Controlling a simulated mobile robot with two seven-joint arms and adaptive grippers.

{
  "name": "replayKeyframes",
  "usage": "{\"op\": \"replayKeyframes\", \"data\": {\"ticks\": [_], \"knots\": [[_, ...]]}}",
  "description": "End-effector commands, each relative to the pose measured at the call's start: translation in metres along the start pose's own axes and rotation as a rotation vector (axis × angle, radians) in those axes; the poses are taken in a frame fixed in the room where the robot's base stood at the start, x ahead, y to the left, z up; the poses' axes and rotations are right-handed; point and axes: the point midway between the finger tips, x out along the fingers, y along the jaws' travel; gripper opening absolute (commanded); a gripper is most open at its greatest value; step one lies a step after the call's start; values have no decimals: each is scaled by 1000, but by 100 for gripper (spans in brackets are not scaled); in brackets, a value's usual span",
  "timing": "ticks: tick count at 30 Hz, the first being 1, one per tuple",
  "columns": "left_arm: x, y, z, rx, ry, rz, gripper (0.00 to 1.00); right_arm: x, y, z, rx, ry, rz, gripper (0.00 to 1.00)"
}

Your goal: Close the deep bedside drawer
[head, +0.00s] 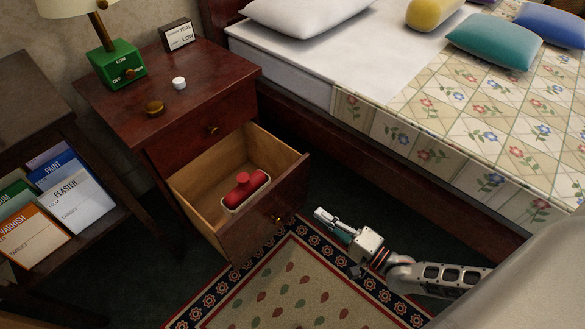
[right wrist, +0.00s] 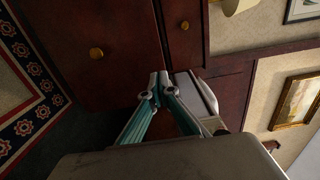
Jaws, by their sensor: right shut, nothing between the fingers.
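The deep lower drawer (head: 265,217) of the dark red bedside cabinet (head: 205,95) stands pulled well out, with a brass knob on its front. A red object (head: 243,188) in a pale-rimmed holder lies inside it. My right gripper (head: 322,217) is shut and empty, just right of the drawer front and apart from it in the head view. In the right wrist view its fingertips (right wrist: 158,78) meet, with the drawer front (right wrist: 95,50) and its knob beyond them to the left. My left gripper is not in view.
The bed (head: 400,165) runs along the right side of the cabinet. A patterned rug (head: 300,285) lies in front. A shelf with several cards (head: 70,190) stands at left. A green lamp (head: 118,65), a white knob-like item (head: 179,83) and a sign block (head: 177,35) stand on the cabinet.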

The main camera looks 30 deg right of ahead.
Motion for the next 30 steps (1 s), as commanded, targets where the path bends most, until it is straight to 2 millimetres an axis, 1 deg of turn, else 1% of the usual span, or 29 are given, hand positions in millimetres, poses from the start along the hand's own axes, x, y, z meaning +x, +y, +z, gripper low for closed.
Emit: {"op": "replayKeyframes", "data": {"ticks": [5,14,18,21,24,30], "knots": [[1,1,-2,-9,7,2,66,26,-3,0,-2,0,-6,0],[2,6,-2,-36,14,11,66,84,0,2,-1,-1,-2,0],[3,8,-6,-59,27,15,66,108,0,2,-1,-1,-1,0],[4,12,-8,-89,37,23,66,121,0,2,-3,-2,0,0],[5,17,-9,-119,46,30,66,130,-1,2,-4,-1,-1,0],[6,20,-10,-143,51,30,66,137,-3,1,-5,-2,-2,0]]}}
